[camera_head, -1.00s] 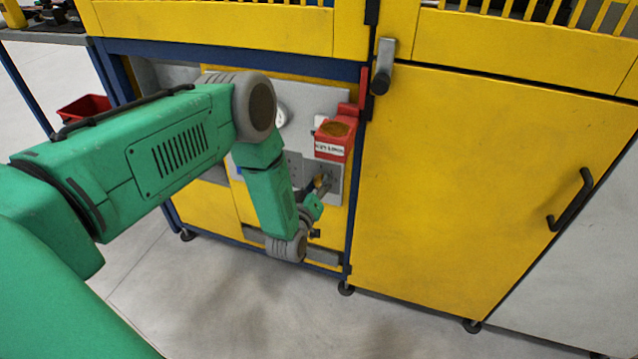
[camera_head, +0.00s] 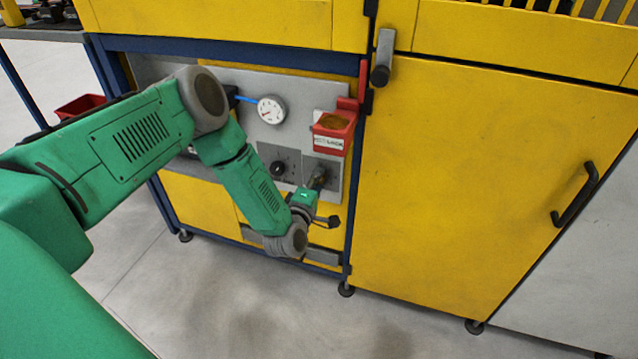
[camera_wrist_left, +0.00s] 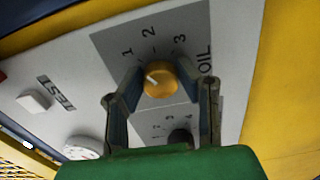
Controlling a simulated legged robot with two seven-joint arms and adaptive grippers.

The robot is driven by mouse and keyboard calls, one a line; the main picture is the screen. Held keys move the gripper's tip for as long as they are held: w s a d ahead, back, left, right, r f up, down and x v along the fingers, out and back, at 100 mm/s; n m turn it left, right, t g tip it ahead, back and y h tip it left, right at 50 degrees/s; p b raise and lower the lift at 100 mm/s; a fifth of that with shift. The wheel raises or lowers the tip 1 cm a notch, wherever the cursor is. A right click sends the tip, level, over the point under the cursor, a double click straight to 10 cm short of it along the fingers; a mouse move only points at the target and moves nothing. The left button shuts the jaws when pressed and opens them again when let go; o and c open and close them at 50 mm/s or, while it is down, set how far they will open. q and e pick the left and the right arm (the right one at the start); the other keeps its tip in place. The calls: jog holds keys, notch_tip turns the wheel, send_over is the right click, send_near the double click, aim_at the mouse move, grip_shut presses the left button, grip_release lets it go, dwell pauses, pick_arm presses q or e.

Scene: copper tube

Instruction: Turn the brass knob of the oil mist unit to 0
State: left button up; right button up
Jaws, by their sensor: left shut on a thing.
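The brass knob (camera_wrist_left: 160,80) sits on a grey plate (camera_wrist_left: 110,40) marked OIL, with figures 1, 2 and 3 readable. The white line on the knob points to the left in the left wrist view, below the 1. I cannot see a 0 mark there. My left gripper (camera_wrist_left: 162,86) is shut on the brass knob, one finger on each side of it. In the head view my left gripper (camera_head: 317,186) is small at the panel and partly covers the knob. My right gripper is not in view.
A black knob (camera_head: 278,168) and a pressure gauge (camera_head: 271,109) are on the panel left of the brass knob. A red lock box (camera_head: 333,131) juts out above it. A white TEST button (camera_wrist_left: 33,102) shows in the left wrist view. A yellow door (camera_head: 460,190) stands right.

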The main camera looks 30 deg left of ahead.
pick_arm(q)
jog(key=n+b, duration=0.1)
jog(key=n, duration=0.1)
jog(key=n+b, duration=0.2)
jog(key=n, duration=0.1)
jog(key=shift+a+f+n, duration=0.2)
jog(key=shift+a+n, duration=0.05)
jog(key=shift+n, duration=0.05)
jog(key=n+b, duration=0.4)
jog(key=n, duration=0.2)
jog(key=shift+s, duration=0.15)
jog(key=shift+d+f, duration=0.1)
jog(key=o, duration=1)
jog(key=shift+o, duration=0.6)
jog(key=v, duration=1.1)
jog(key=shift+s, duration=0.4)
